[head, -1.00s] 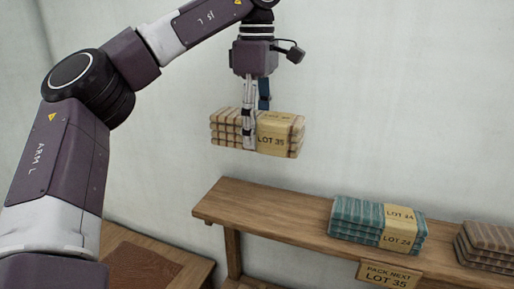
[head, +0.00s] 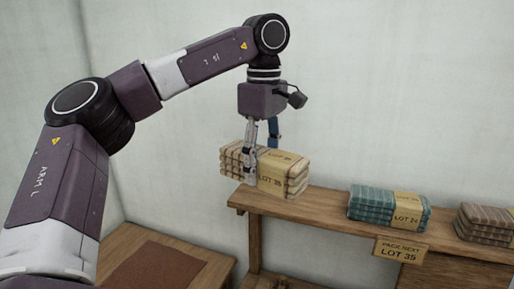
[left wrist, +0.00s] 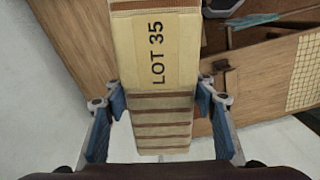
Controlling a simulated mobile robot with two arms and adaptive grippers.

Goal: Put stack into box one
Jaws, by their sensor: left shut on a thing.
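My left gripper (head: 262,150) is shut on a striped cream and brown cloth stack (head: 291,181) with a tan band reading LOT 35. It holds the stack in the air, near the left end of the wooden shelf. In the left wrist view the left gripper (left wrist: 160,100) has its blue fingers on both sides of the stack (left wrist: 157,50), and the LOT 35 label faces the camera. My right gripper is in neither view. I cannot make out box one in these frames.
The wooden shelf (head: 330,207) carries a teal stack (head: 372,208) marked LOT 24 and a brown striped stack (head: 484,222). A sign (head: 401,250) on its front reads PACK NEXT LOT 35. A lower wooden table (head: 205,250) with a brown mat (head: 158,268) stands at the left.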

